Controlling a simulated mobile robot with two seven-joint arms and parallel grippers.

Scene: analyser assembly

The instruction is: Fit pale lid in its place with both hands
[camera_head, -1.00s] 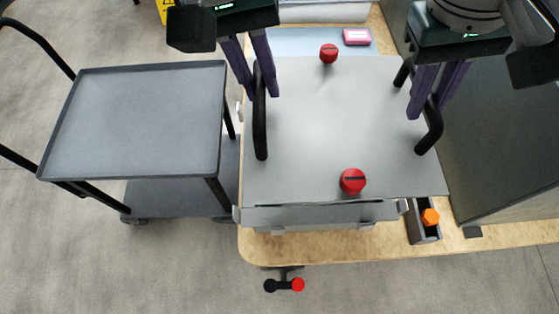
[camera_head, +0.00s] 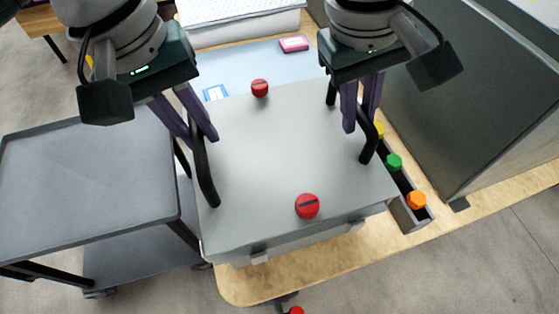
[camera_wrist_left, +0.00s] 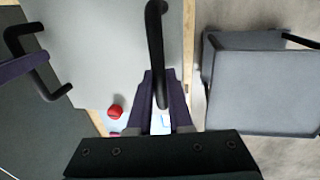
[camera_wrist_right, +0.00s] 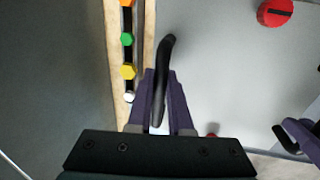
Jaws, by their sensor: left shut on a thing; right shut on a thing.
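The pale lid (camera_head: 270,150) is a flat light grey panel with a black handle on each side and two red knobs. One red knob (camera_head: 307,206) is near its front edge, the other (camera_head: 260,88) near its back edge. My left gripper (camera_head: 203,138) is shut on the left black handle (camera_head: 206,175); it also shows in the left wrist view (camera_wrist_left: 160,95). My right gripper (camera_head: 360,125) is shut on the right black handle (camera_head: 369,145), seen too in the right wrist view (camera_wrist_right: 163,65). The lid lies over a grey box body; whether it is seated or raised is unclear.
A grey cart (camera_head: 90,180) stands at the left. A dark cabinet (camera_head: 450,90) is at the right. A narrow tray (camera_head: 413,217) with coloured hex caps lies between lid and cabinet. A pink box (camera_head: 293,44) and white stack (camera_head: 240,25) are behind on the wooden table (camera_head: 245,287).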

